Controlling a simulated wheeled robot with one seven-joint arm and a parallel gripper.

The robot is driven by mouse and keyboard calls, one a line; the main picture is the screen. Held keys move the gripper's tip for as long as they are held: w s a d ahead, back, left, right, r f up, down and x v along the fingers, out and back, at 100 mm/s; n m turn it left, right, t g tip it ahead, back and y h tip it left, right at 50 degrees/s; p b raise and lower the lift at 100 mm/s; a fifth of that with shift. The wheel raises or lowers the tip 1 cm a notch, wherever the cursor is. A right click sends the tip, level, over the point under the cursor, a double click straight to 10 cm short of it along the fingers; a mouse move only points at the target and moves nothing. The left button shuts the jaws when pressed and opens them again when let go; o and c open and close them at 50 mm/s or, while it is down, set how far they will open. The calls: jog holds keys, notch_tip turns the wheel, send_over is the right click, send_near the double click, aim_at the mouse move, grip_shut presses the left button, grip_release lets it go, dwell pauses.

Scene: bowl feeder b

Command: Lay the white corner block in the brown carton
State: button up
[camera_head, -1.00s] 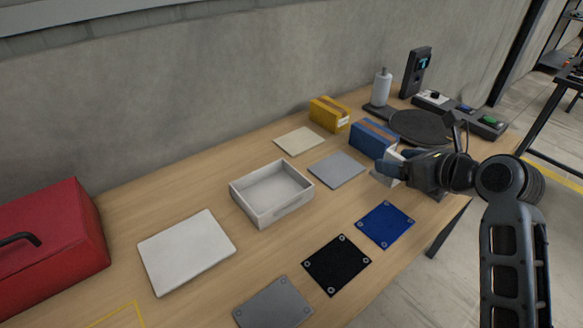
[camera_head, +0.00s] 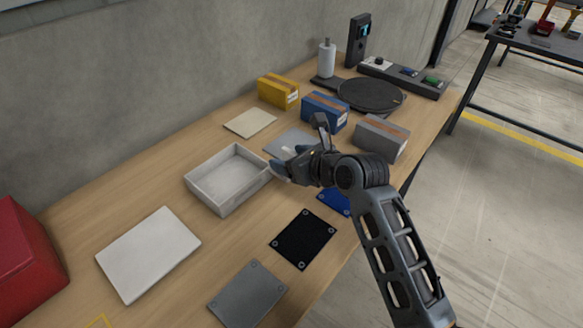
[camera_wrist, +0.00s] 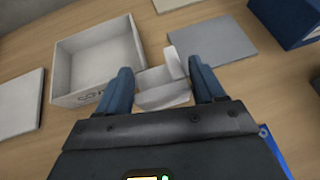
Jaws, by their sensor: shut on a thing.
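The white corner block (camera_wrist: 162,88) is between the blue fingers of my gripper (camera_wrist: 165,90) in the wrist view. It is a pale L-shaped piece with one raised wall, and my gripper is shut on it. In the head view, my gripper (camera_head: 284,170) is over the table just right of an open whitish-grey box (camera_head: 228,200); the block is mostly hidden there. The open box (camera_wrist: 62,75) looks empty, with dark marking on its near wall. No plainly brown carton shows. The closed yellow (camera_head: 278,90), blue (camera_head: 324,110) and grey (camera_head: 381,137) boxes have brown strips on top.
A grey flat plate (camera_head: 278,145) lies behind my gripper. A beige plate (camera_head: 250,122), white panel (camera_head: 148,252), black plate (camera_head: 304,238), grey plate (camera_head: 247,293) and partly covered blue plate (camera_head: 334,201) lie around. A red toolbox (camera_head: 25,255) stands at left.

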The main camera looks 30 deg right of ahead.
jog(key=shift+f, duration=1.65)
jog(key=shift+f, duration=0.1)
jog(key=o, duration=1)
jog(key=v, duration=1.2)
